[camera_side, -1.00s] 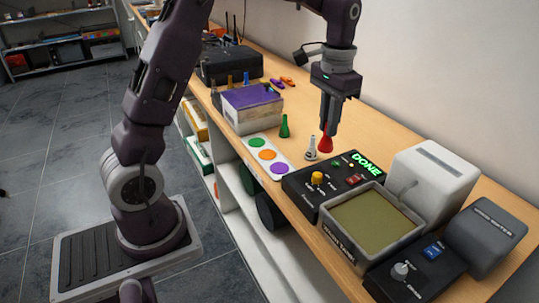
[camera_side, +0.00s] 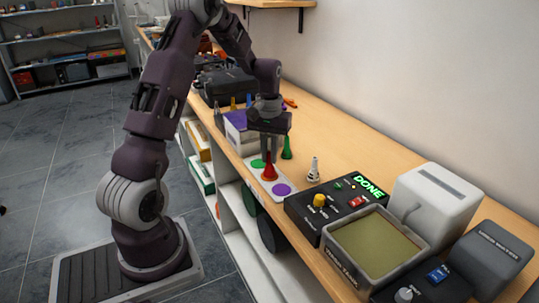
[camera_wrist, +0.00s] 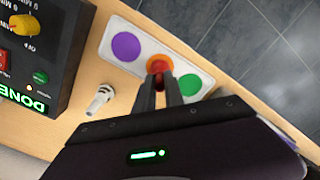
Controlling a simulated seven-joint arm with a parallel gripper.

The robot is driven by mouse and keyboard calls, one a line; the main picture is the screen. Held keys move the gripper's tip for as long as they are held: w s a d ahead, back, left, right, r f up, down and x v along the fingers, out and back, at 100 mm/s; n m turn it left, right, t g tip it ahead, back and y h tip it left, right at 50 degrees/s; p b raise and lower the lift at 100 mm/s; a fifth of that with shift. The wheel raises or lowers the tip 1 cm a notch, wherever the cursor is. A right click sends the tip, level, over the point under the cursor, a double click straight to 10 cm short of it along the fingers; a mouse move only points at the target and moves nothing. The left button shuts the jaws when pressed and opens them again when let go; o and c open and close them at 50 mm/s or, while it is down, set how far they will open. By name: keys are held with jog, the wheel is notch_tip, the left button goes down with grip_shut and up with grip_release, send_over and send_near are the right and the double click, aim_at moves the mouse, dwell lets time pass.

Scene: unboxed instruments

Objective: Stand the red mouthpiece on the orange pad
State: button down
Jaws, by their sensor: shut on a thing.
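The red mouthpiece (camera_side: 269,169) is upright, wide end down, over the middle of the white pad card (camera_side: 293,200). My gripper (camera_side: 270,150) is shut on its upper part from above. In the wrist view the orange pad (camera_wrist: 160,64) shows around the red mouthpiece (camera_wrist: 162,80), between the purple pad (camera_wrist: 126,46) and the green pad (camera_wrist: 190,84).
A green mouthpiece (camera_side: 287,148) stands behind the card, and a silver one (camera_side: 313,170) stands to the right. The control box (camera_side: 335,205) with its DONE display and the water tank (camera_side: 375,245) are further right. A purple-topped box (camera_side: 236,125) is close on the left.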

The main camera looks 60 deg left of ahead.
jog(key=c, duration=1.4)
grip_release()
jog(key=shift+f, duration=0.1)
jog(key=shift+c, duration=0.2)
notch_tip(320, 180, up, 12)
jog(key=s+d+r+m+t, duration=0.1)
jog(key=s+d+r+m, duration=0.1)
jog(key=d+r, duration=0.4)
jog(key=s+d+r+m+t, duration=0.25)
jog(key=s+d, duration=0.45)
jog(key=d, duration=0.5)
jog(key=s+d+f+m+t, duration=0.2)
jog(key=s+d, duration=0.4)
jog(key=s, duration=0.5)
jog(key=shift+s+d+f+m, duration=0.2)
jog(key=shift+d+f+m, duration=0.2)
jog(key=shift+m, duration=0.85)
